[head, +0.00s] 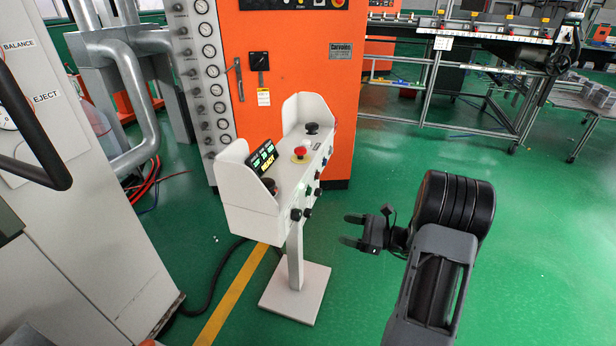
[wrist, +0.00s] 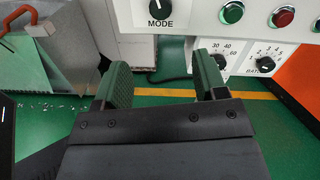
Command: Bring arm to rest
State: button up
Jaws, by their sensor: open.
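My gripper (head: 350,231) is in the head view at lower right, in front of and to the right of the white control pedestal. Its two fingers point left and stand apart, with nothing between them. In the wrist view my gripper (wrist: 163,80) also shows open and empty, its fingers pointing toward the lower part of a white panel with a MODE knob (wrist: 160,10). A gap of floor shows between the fingertips. My arm reaches up from the bottom right of the head view.
The white control pedestal (head: 294,262) stands left of my gripper, with a red button (head: 299,153). An orange cabinet (head: 290,60) stands behind it. A grey machine (head: 60,230) fills the left. A metal-framed bench (head: 480,45) is at the back right. Green floor on the right is clear.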

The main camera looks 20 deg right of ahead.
jog(key=s+a+f+n+g+h, duration=0.1)
jog(key=s+a+f+n+g, duration=0.15)
jog(key=s+f+g, duration=0.2)
jog(key=s+a+r+n+g+h+p, duration=0.3)
jog(key=s+r+n+g+h+p, duration=0.3)
jog(key=s+n, duration=0.15)
jog(key=s+a+r+n+t+h+p, duration=0.1)
jog(key=r+n+p, duration=0.3)
jog(key=r, duration=0.4)
jog(key=s+a+r+n+t+h+p, duration=0.1)
jog(key=a+r+n+h+p, duration=0.2)
jog(key=r, duration=0.5)
jog(key=s+a+r+n+t+h+p, duration=0.1)
jog(key=r+n+h+p, duration=0.3)
jog(key=r, duration=0.4)
jog(key=shift+s+a+r+n+t+p, duration=0.25)
jog(key=shift+a+n+t+p, duration=0.25)
jog(key=shift+n, duration=0.4)
